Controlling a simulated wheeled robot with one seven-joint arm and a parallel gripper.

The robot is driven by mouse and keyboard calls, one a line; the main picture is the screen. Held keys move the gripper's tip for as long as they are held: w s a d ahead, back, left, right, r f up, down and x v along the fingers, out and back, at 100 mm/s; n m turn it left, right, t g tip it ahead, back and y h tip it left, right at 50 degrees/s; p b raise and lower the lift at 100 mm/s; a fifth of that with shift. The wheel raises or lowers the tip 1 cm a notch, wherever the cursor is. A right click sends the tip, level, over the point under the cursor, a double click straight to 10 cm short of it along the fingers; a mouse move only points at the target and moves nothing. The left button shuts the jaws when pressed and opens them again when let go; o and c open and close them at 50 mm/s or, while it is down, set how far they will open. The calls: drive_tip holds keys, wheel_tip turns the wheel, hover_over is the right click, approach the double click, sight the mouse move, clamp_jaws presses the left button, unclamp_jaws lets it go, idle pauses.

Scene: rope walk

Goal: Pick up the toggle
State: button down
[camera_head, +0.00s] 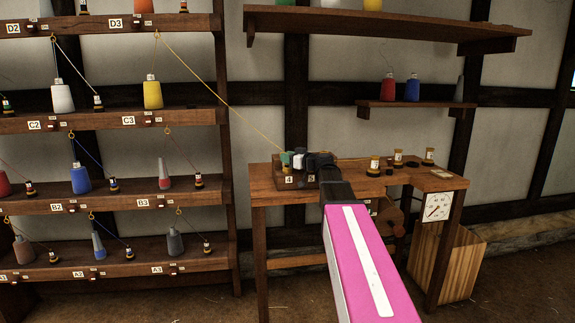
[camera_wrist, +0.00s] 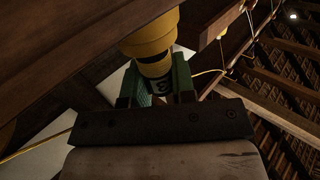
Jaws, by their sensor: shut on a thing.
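In the head view my gripper (camera_head: 294,161) is over the left part of the workbench (camera_head: 345,190), at a small block. The toggle is too small to make out clearly there. A yellow thread runs from the yellow cone (camera_head: 153,93) at C3 down to the gripper.
A shelf rack (camera_head: 227,150) on the left bears several coloured cones, with small toggles on threads. Small jars (camera_head: 374,166) stand on the bench's right half, with a dial (camera_head: 437,207) at its front. A wooden bin (camera_head: 462,265) stands at right. A wall shelf (camera_head: 385,36) hangs above.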

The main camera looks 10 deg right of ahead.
drive_tip(key=shift+r, duration=0.1)
drive_tip(key=shift+r, duration=0.5)
drive_tip(key=r, duration=0.2)
drive_tip(key=a+r, duration=0.1)
drive_tip(key=shift+s+r, duration=0.3)
drive_tip(key=shift+s, duration=0.1)
drive_tip(key=s+a+r, duration=0.5)
drive_tip(key=a+r, duration=0.1)
drive_tip(key=a, duration=0.3)
drive_tip(key=m+t+h, duration=0.5)
drive_tip(key=m+h, duration=0.3)
drive_tip(key=h, duration=0.4)
hover_over(288, 170)
drive_tip(key=shift+a+f, duration=0.15)
drive_tip(key=shift+f, duration=1.85)
drive_tip(key=shift+a+f, duration=0.1)
drive_tip(key=shift+f, duration=1.85)
drive_tip(key=shift+d+r+m, duration=0.1)
drive_tip(key=shift+d+m, duration=0.15)
drive_tip(key=shift+m, duration=0.15)
drive_tip(key=shift+a+h, duration=0.1)
drive_tip(key=shift+h, duration=0.3)
